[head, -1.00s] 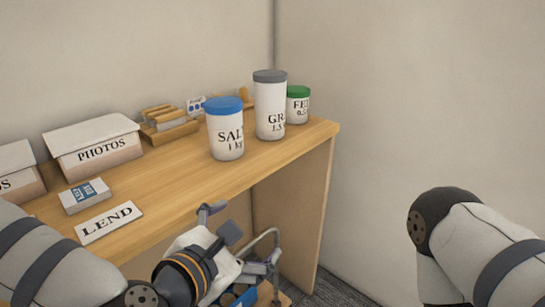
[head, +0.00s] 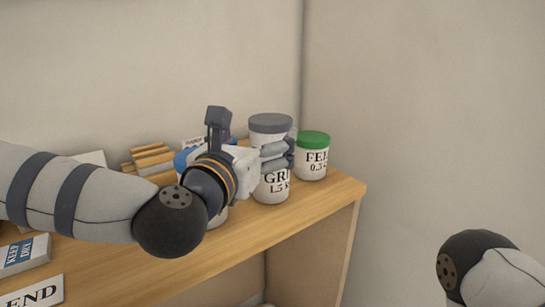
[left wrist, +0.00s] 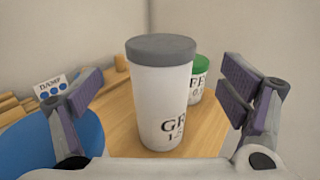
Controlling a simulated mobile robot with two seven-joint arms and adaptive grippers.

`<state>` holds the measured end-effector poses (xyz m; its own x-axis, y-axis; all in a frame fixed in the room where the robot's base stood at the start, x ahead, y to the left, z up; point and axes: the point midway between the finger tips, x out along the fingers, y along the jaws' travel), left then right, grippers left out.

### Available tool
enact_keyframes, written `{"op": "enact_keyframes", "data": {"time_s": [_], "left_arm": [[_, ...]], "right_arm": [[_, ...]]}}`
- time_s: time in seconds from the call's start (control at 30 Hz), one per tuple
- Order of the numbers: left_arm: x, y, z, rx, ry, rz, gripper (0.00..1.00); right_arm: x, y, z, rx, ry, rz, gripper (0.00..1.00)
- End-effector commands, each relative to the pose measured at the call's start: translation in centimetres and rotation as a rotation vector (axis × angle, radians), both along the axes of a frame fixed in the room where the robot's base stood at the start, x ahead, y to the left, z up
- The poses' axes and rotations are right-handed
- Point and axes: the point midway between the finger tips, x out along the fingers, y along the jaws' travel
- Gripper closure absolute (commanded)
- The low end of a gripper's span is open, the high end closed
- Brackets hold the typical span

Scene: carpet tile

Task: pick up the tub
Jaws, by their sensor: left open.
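Three white tubs stand on the wooden shelf top. The tall grey-lidded tub (head: 270,124), lettered "GR… 1.5 K…", is upright; in the left wrist view the grey-lidded tub (left wrist: 163,95) stands centred ahead, between the fingers' lines. The green-lidded tub (head: 312,157), "FE… 0.5", is behind it to the right. The blue-lidded tub (head: 184,161) is mostly hidden behind my left gripper; its blue lid fills the lower left of the wrist view. My left gripper (head: 250,137) is open and empty, with fingers spread before the grey-lidded tub. Whether they touch it is unclear. My right gripper is out of frame.
A wooden rack (head: 150,158) and a small "DAMP" card (left wrist: 51,86) are on the left. A "KEEP DRY" box (head: 24,256) and an "…END" sign (head: 34,292) lie near the front edge. The shelf top ends at right, close to the wall.

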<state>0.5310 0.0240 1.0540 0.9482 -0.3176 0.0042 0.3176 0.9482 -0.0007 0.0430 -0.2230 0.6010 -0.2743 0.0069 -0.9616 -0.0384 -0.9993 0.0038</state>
Motion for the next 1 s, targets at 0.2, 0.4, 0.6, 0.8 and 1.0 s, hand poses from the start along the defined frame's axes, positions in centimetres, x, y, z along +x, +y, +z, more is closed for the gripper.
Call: {"op": "enact_keyframes", "data": {"time_s": [0.2,0.4,0.6,0.8,1.0], "left_arm": [[3.0,-1.1,-0.2,0.002,0.000,0.001,0.10],[6.2,-2.3,-0.5,0.002,0.000,0.001,0.10],[6.7,-2.4,-0.5,0.002,0.002,0.000,0.10],[6.6,-2.4,-0.4,0.002,0.002,0.000,0.41],[6.6,-2.4,-0.4,0.003,0.001,0.000,0.87]], "right_arm": [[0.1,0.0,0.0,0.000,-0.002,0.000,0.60],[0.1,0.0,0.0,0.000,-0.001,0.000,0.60],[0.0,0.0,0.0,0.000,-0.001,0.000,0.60],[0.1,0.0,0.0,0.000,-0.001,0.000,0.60],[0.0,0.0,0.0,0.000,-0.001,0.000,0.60]]}}
